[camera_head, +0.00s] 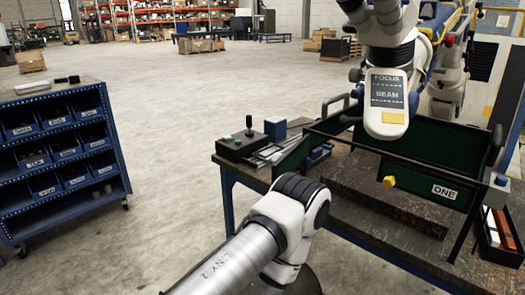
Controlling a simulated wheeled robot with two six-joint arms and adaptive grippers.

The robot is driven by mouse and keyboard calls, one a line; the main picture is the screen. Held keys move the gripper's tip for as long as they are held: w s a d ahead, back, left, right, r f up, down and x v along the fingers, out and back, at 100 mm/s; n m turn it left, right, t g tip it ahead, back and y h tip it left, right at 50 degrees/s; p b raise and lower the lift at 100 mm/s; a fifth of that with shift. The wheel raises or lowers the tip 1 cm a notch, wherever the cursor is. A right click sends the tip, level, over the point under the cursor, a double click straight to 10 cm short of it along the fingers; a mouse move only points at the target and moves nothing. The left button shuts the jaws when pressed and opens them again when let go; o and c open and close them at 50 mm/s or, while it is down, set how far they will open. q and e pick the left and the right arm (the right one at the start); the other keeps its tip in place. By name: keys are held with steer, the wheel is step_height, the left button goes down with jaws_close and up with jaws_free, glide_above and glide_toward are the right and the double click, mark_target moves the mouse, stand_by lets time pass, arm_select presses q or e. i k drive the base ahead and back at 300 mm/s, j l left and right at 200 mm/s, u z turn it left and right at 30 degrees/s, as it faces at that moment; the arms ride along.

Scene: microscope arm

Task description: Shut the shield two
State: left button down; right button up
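A workbench (340,215) carries a dark green shield enclosure around a worn slab. No label reading TWO is visible, so I cannot tell which panel is shield two. One of my arms reaches in from the bottom, in front of the bench's left side. Neither of my grippers shows.
A white microscope head (390,95) marked FOCUS and BEAM hangs over the enclosure. A control box with a joystick (243,145) and a blue block (275,128) sit at the bench's left end. A blue bin cart (60,150) stands left; the floor between is clear.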

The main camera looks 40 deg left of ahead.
mark_target(290, 162)
steer(key=k+j, duration=0.1)
steer(key=j, duration=1.55)
steer(key=k+j, duration=0.15)
steer(key=j, duration=0.7)
